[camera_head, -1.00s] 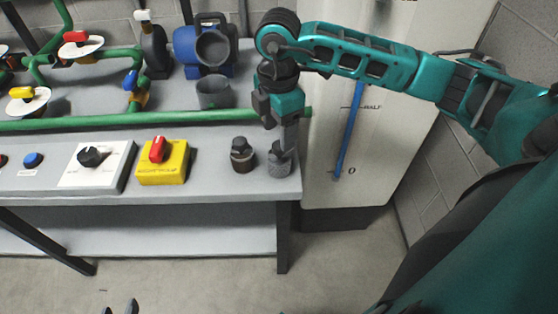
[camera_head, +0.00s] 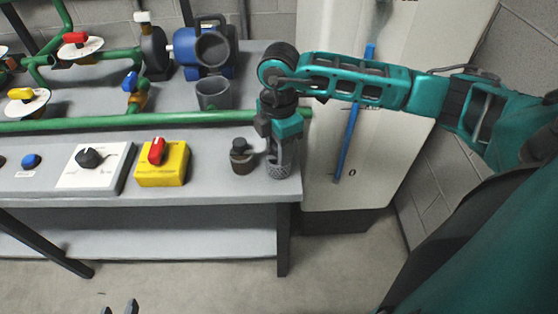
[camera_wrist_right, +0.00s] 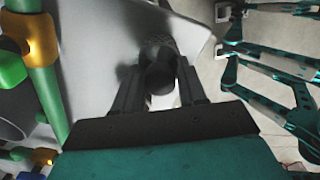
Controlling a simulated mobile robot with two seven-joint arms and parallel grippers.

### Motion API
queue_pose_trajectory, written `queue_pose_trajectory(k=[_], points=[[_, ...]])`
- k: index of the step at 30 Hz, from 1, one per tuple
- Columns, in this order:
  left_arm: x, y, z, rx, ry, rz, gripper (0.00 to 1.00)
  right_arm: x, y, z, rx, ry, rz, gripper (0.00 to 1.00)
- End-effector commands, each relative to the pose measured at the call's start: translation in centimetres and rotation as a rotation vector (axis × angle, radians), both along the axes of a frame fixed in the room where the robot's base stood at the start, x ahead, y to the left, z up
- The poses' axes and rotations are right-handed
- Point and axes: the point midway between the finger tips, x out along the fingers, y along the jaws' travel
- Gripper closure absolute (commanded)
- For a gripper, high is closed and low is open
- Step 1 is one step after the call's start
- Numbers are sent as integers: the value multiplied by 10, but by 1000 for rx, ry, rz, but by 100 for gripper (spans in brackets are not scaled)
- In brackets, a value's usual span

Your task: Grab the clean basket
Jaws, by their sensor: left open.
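A light grey mesh basket (camera_head: 279,170), which looks like the clean one, stands upright at the bench's front right corner. A darker brownish basket (camera_head: 242,162) with a dark top stands just to its left. My right gripper (camera_head: 275,150) points down over the mesh basket, its fingers on either side of the top. In the right wrist view, a dark rounded top (camera_wrist_right: 158,77) lies between the spread fingers; whether they touch it is unclear. My left gripper (camera_head: 119,308) shows only its two separated fingertips at the bottom edge, open and empty.
A green pipe (camera_head: 120,124) runs along the bench behind the baskets. A yellow box with a red switch (camera_head: 162,172) and a grey cup (camera_head: 213,94) are nearby. A pale tank (camera_head: 375,165) with a blue gauge stands right of the bench.

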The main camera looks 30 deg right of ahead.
Motion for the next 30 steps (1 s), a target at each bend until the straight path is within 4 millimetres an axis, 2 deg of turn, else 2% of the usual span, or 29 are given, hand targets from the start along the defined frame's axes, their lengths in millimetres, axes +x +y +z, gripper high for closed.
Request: queue_pose_trajectory(k=[2, 12, 25, 30], points=[[0, 1, -1, 1, 1, 1, 57, 0, 0, 0, 0, 0, 0, 67], [-1, 3, -5, 5, 8, 5, 57, 0, 0, 0, 1, 0, 0, 100], [-1, 3, -4, 5, 6, 5, 57, 0, 0, 1, 1, -1, 0, 100], [0, 3, -1, 5, 3, 4, 57, 1, 0, 11, 1, -3, 0, 100]])
